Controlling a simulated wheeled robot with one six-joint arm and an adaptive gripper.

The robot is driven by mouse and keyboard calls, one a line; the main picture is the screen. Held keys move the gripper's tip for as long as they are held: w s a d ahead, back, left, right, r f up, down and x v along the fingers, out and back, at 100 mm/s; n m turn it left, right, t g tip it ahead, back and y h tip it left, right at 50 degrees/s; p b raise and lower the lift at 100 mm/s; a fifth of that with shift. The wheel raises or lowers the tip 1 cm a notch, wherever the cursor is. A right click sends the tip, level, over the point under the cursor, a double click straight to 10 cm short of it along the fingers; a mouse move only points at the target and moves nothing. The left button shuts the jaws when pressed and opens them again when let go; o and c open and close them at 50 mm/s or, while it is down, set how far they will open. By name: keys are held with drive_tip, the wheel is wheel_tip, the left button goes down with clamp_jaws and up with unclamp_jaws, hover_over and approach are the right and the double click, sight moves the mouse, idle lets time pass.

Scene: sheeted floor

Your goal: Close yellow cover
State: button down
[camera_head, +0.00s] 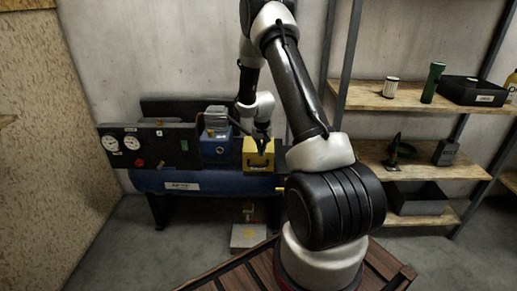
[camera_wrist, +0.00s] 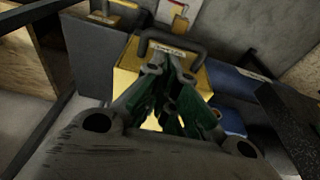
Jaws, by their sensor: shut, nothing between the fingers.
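The yellow cover (camera_head: 258,154) is a boxy yellow part on top of the blue compressor, right of a blue box. In the wrist view the yellow cover (camera_wrist: 125,82) lies just beyond my fingers, with a dark handle bar (camera_wrist: 170,47) and a pale label at its far edge. My gripper (camera_head: 262,148) is at the top of the yellow cover, pointing down. In the wrist view my gripper (camera_wrist: 178,122) is shut and empty, its green-padded fingers together in front of the yellow surface. I cannot tell whether the fingertips touch it. The fingers hide part of the cover.
The blue tank (camera_head: 215,183) runs below, with a black gauge panel (camera_head: 150,147) at left. The blue box (camera_head: 215,148) stands close beside the cover. Wooden shelves (camera_head: 420,97) with several items stand at right. A pale block (camera_head: 248,236) lies on the floor below.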

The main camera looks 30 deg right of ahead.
drive_tip(key=shift+s+a+f, duration=0.1)
drive_tip(key=shift+s+f, duration=0.05)
drive_tip(key=shift+f, duration=0.05)
idle(0.6)
